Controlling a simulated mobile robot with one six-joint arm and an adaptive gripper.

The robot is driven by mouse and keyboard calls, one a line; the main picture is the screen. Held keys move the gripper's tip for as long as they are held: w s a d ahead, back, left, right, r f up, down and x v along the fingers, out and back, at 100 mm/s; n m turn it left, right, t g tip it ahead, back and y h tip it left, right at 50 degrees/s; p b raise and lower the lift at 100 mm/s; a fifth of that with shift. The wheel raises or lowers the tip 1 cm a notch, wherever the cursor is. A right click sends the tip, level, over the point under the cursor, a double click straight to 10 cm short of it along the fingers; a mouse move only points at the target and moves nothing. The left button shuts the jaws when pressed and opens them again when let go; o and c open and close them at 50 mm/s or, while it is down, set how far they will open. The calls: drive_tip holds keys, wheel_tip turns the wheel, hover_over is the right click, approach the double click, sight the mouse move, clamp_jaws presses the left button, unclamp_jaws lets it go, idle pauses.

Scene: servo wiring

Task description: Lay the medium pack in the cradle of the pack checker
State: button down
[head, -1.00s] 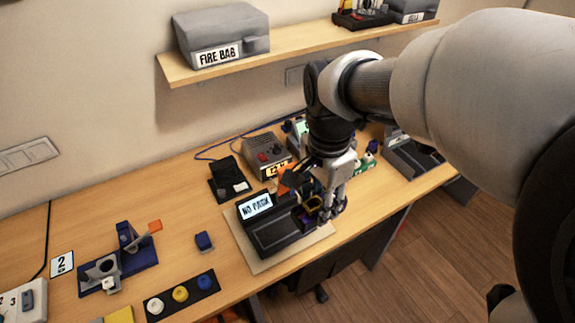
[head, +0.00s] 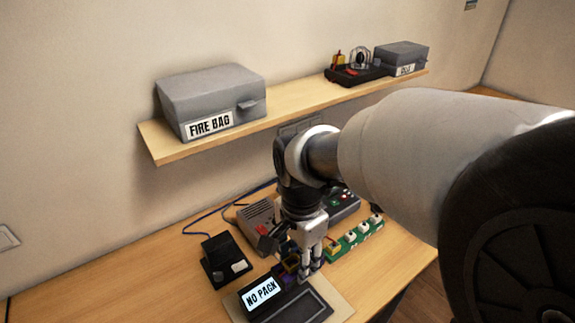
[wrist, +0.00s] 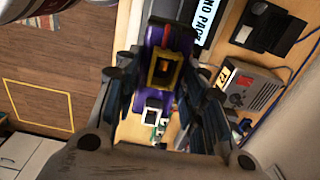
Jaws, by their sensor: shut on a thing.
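The pack checker (head: 303,309) is a black unit on a pale mat, with a lit screen (head: 261,293) that reads NO PACK. Its dark cradle is at the right of the screen and looks empty. My gripper (head: 307,268) is above the back of the checker. In the wrist view my gripper (wrist: 165,100) is shut on a purple pack (wrist: 156,40) with a yellow-rimmed connector. In the head view only a small dark part of the pack (head: 290,264) shows, and its size label cannot be read. The pack is held above the checker, apart from the cradle as far as I can tell.
A grey box unit (head: 257,214) and a black device (head: 226,262) stand behind the checker at left. A green strip of several small items (head: 355,238) is at right. A shelf (head: 300,112) carrying a FIRE BAG box (head: 212,98) is above. The table at left is clear.

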wheel_tip(320, 180, down, 23)
drive_tip(key=b, duration=0.6)
drive_tip(key=shift+w+a+b, duration=0.1)
drive_tip(key=shift+w+b, duration=0.05)
drive_tip(key=shift+b, duration=0.15)
drive_tip(key=shift+f, duration=0.1)
drive_tip(key=shift+f, duration=0.15)
drive_tip(key=c, duration=1.4)
unclamp_jaws()
drive_tip(key=shift+o, duration=0.5)
